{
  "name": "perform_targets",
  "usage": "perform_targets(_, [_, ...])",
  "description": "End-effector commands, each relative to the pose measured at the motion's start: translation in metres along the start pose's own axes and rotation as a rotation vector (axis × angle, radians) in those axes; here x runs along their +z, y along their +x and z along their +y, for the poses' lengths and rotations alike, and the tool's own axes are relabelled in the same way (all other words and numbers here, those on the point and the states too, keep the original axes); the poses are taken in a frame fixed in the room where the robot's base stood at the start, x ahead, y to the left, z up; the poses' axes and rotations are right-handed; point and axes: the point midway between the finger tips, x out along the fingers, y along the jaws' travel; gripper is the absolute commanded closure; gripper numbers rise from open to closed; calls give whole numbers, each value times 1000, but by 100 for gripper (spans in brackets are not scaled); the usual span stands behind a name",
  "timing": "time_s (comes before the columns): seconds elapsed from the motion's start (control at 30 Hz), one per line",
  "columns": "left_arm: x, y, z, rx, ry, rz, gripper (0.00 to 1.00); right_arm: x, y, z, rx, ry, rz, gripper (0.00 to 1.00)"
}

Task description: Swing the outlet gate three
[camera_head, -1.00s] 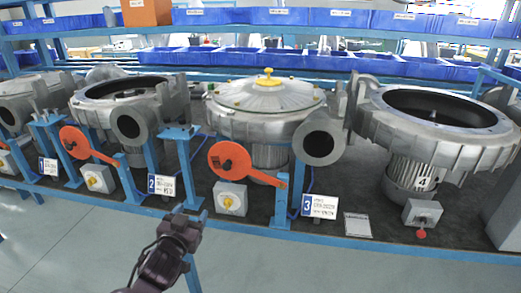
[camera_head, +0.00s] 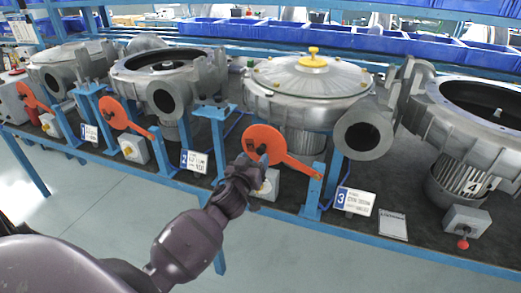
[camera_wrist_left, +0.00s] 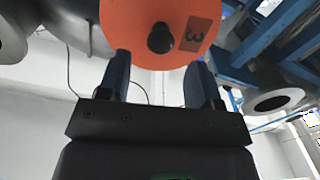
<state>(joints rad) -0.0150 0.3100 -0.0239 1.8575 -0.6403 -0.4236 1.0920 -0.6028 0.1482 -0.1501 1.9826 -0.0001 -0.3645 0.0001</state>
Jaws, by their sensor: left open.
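The outlet gate three is an orange disc (camera_head: 263,143) on an orange arm that runs right to a blue post (camera_head: 313,190). The disc stands left of the round outlet (camera_head: 365,137) of blower three (camera_head: 310,85), and the outlet is uncovered. My left gripper (camera_head: 246,166) is just in front of the disc's lower left edge. In the left wrist view the disc (camera_wrist_left: 135,22) has a black knob (camera_wrist_left: 162,38) and a label 3. My left gripper (camera_wrist_left: 159,68) is open there, its fingers on either side below the knob, with nothing between them. My right gripper is out of view.
Other orange gates (camera_head: 112,112) stand to the left by their blowers. A grey switch box (camera_head: 268,185) sits behind my left gripper. Sign three (camera_head: 354,201) stands right of the post. The floor in front of the bench is clear.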

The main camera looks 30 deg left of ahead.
Motion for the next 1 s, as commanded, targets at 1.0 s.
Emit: perform_targets(1.0, [0, 52, 0, 0, 1, 0, 80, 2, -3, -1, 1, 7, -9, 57])
